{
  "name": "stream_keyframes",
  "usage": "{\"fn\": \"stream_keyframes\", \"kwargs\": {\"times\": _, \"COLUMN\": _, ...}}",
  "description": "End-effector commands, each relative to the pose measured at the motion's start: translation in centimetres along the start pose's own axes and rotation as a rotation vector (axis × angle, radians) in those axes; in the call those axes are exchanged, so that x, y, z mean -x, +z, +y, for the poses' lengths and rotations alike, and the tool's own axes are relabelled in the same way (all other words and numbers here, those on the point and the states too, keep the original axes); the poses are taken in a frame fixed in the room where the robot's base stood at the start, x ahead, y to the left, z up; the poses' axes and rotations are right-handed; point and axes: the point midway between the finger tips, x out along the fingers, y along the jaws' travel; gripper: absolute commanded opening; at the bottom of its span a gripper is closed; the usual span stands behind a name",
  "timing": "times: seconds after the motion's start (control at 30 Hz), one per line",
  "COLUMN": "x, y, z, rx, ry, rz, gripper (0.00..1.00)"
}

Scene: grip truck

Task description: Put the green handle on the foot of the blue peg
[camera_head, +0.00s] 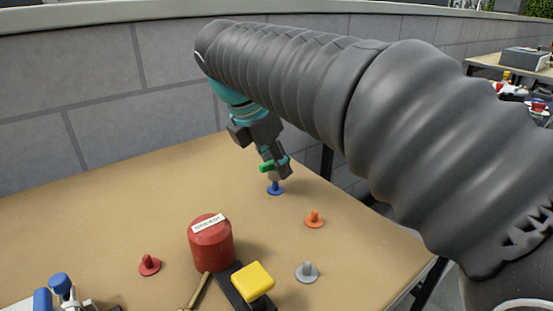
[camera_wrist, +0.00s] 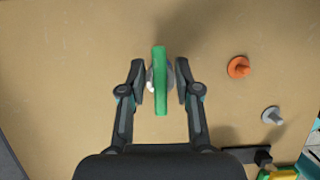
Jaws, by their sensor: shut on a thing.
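The green handle (camera_head: 266,167) is held between the fingers of my gripper (camera_head: 276,166), over the far part of the table. In the wrist view the green bar (camera_wrist: 160,98) stands lengthwise between the two fingers of my gripper (camera_wrist: 160,84), with a pale round part showing under it. The blue peg (camera_head: 275,188) stands upright on the table, just below the held handle in the head view. I cannot tell whether they touch.
An orange peg (camera_head: 314,220) and a grey peg (camera_head: 307,272) stand to the right and nearer. A red peg (camera_head: 149,265), a red can (camera_head: 211,245) and a yellow-topped black thing (camera_head: 253,281) are nearer. The wooden table (camera_head: 120,215) is clear at far left.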

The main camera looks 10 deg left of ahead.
Motion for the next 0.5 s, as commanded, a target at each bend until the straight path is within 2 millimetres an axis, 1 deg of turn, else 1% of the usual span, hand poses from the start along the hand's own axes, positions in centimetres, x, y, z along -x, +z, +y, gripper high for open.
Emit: {"fn": "stream_keyframes", "kwargs": {"times": 0.5, "x": -0.31, "y": -0.12, "z": 0.0, "rx": 0.0, "ry": 0.0, "rz": 0.0, "gripper": 0.0}}
